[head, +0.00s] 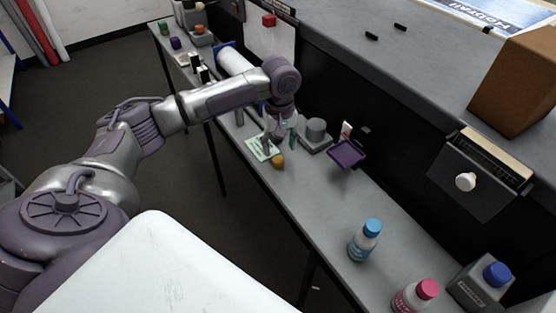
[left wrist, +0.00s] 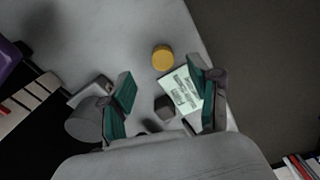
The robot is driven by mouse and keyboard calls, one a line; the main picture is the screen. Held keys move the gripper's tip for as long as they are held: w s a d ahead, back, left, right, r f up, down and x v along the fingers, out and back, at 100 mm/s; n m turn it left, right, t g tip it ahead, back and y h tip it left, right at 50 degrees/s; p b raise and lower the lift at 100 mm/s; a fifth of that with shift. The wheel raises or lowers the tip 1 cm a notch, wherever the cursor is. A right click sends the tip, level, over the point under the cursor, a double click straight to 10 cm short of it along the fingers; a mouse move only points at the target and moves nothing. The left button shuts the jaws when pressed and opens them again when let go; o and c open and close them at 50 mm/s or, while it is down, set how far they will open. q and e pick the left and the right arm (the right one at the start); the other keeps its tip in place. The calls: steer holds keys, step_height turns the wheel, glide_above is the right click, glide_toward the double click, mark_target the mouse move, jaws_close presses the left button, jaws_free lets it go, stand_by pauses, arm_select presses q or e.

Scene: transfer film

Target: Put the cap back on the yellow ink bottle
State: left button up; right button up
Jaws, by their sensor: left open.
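A small round yellow cap (head: 278,161) sits on the narrow grey bench beside a printed card. It also shows in the left wrist view (left wrist: 163,57), just beyond my fingertips. My left gripper (head: 278,144) is open, pointing down over the bench just behind the cap, not touching it. In the left wrist view its teal finger pads (left wrist: 160,74) stand wide apart with nothing held between them. I cannot make out a yellow ink bottle body. A blue-capped bottle (head: 364,241) and a pink-capped bottle (head: 416,297) stand nearer on the bench. My right gripper is out of view.
The printed card (left wrist: 182,92) lies under my left gripper. A grey cylinder on a base (head: 316,130) and a purple tray (head: 347,155) are close to its right. A blue-capped grey container (head: 484,283) stands at lower right. The mid-bench is clear.

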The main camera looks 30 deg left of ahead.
mark_target(278, 159)
arm_select(q)
steer(key=shift+f, duration=0.2)
steer(key=f, duration=0.3)
steer(key=f+p, duration=0.1)
steer(key=shift+a+f, duration=0.3)
steer(key=shift+f, duration=0.3)
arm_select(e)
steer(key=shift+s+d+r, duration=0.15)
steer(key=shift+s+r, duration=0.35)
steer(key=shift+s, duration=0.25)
arm_select(q)
steer(key=shift+c, duration=0.2)
steer(key=c, duration=0.7)
